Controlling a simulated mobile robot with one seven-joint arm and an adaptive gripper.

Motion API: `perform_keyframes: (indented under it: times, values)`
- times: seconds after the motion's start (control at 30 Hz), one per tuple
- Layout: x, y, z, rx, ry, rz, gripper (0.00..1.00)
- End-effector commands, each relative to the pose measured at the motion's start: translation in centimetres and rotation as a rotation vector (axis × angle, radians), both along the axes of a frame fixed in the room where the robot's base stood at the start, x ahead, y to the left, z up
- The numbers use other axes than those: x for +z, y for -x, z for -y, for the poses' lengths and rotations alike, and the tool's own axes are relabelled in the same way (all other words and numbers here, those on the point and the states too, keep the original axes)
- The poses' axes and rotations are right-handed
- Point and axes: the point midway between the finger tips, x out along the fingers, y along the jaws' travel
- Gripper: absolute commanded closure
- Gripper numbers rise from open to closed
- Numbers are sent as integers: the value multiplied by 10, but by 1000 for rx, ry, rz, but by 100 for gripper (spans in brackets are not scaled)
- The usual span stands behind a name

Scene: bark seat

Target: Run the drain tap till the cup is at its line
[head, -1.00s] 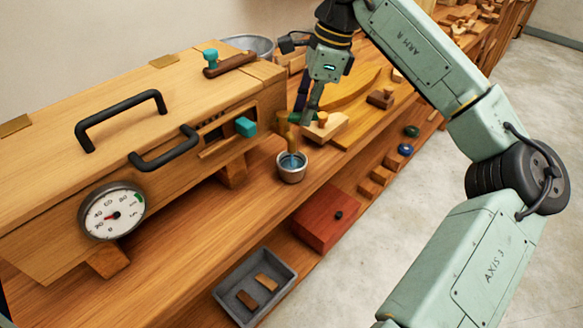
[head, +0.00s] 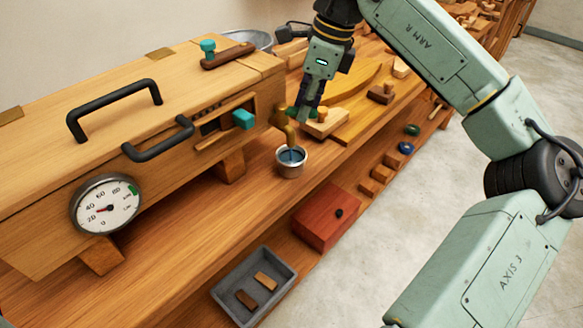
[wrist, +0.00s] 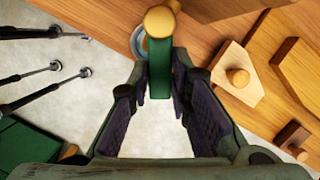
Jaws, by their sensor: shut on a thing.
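The metal cup (head: 290,170) stands upright on the bench under the brass drain tap (head: 290,135) at the box's right end. Bluish liquid shows inside the cup. My gripper (head: 304,112) is at the tap, above and right of the cup. In the wrist view the tap's green lever (wrist: 160,70) lies between my fingertips, and my gripper (wrist: 160,88) is shut on it. The cup's rim (wrist: 137,42) is mostly hidden behind the tap there.
The wooden box (head: 90,110) has black handles, a teal slider (head: 243,119) and a dial gauge (head: 106,205). Wooden pieces (head: 325,122) lie right of the tap. A red box (head: 325,218) and a grey tray (head: 285,265) sit below the bench top.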

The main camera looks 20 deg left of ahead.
Motion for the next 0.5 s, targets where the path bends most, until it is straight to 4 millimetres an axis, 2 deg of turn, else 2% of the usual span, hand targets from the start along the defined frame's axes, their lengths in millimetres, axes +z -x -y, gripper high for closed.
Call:
perform_keyframes:
  times: [0.03,0.5]
  values:
    - [-5,1,1,-53,3,6,100]
    - [-2,24,0,-532,-4,9,100]
